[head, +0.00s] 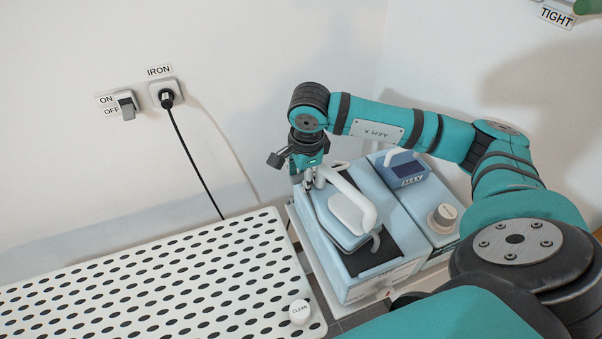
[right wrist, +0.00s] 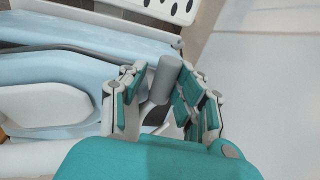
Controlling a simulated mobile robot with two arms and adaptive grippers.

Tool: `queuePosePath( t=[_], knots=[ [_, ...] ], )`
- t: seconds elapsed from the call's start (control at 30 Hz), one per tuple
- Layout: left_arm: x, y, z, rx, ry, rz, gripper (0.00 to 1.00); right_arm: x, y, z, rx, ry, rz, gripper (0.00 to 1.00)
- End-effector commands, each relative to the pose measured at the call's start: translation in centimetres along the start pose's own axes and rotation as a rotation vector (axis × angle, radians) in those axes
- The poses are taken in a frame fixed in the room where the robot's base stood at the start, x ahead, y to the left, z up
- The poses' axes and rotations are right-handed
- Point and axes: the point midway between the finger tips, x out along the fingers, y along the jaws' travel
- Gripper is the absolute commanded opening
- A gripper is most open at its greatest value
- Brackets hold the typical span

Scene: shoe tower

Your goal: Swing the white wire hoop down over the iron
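The iron (head: 338,226) is pale blue with a thick white handle (head: 355,192). It sits on a pale blue station with a dark top (head: 370,257). A thin pale bent piece (head: 376,240) beside the iron's near end may be part of the wire hoop; I cannot make out the whole hoop. My right gripper (head: 312,183) is low at the iron's far left end. In the right wrist view its fingers (right wrist: 163,100) are parted around a short grey cylinder (right wrist: 164,76), with a gap on the left side. The iron also shows there (right wrist: 50,105). My left gripper is out of view.
A perforated white board (head: 150,285) with a CLEAN knob (head: 300,312) lies to the left. A blue MAX tank (head: 402,168) and a round dial (head: 442,218) stand right of the iron. A switch (head: 126,106) and plugged cord (head: 190,155) are on the wall.

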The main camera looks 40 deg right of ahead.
Motion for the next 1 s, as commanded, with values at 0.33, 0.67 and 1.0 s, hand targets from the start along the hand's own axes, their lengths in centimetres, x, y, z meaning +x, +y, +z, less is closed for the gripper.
queuePosePath(
  t=[0.33,0.67,1.0],
  knots=[
    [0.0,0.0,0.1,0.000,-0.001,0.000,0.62,0.0,-0.1,0.0,-0.001,-0.001,-0.002,0.45],
    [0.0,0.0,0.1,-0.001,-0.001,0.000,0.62,-3.8,-0.2,0.0,0.000,-0.003,-0.011,0.45],
    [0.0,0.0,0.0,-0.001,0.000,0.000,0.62,-10.4,0.0,0.0,-0.001,-0.002,-0.005,0.45]
  ],
)
